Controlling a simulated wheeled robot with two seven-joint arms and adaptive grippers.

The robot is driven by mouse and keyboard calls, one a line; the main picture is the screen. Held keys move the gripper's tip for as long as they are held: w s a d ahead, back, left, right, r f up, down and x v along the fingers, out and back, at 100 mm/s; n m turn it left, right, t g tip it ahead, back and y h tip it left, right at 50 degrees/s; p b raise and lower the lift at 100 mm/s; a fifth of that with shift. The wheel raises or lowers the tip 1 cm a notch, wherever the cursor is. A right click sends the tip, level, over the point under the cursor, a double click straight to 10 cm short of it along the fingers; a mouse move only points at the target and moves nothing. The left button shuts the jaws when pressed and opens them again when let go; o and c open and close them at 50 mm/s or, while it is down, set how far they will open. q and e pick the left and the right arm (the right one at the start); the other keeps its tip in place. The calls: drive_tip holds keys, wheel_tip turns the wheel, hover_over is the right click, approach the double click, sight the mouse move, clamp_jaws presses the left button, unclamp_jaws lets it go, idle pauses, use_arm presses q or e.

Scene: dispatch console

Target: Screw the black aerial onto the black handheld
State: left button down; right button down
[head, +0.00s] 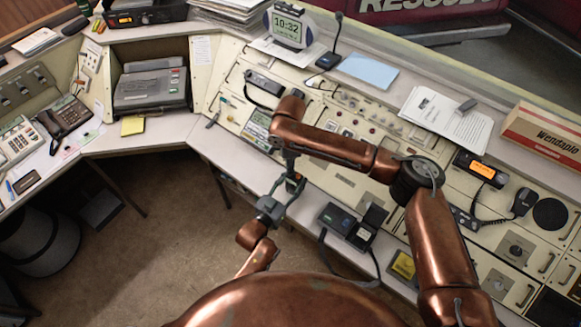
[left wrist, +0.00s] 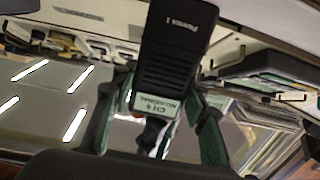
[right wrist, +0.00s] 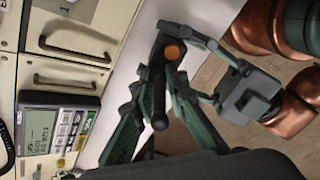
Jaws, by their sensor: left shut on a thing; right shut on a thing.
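The black handheld (left wrist: 172,62) is held between the green fingers of my left gripper (left wrist: 150,115), its lettering and small screen upside down in the left wrist view. My left gripper also shows below centre in the head view (head: 285,193). My right gripper (right wrist: 158,105) is shut on the black aerial (right wrist: 159,98), which is seen nearly end-on. The handheld's end with an orange round spot (right wrist: 172,52) lies just beyond the aerial, between the left fingers. Whether the aerial touches the handheld's socket cannot be told. In the head view, my right gripper (head: 290,160) is directly above the left one.
Both grippers are over the console's front edge. A black desk unit (head: 338,217) with a dock stands to the right.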

drive_tip(key=m, duration=0.4)
drive_tip(key=shift+f, duration=0.1)
drive_tip(key=m, duration=0.4)
drive_tip(key=c, duration=1.9)
unclamp_jaws()
drive_tip(key=shift+r, duration=2.35)
drive_tip(key=shift+c, duration=0.6)
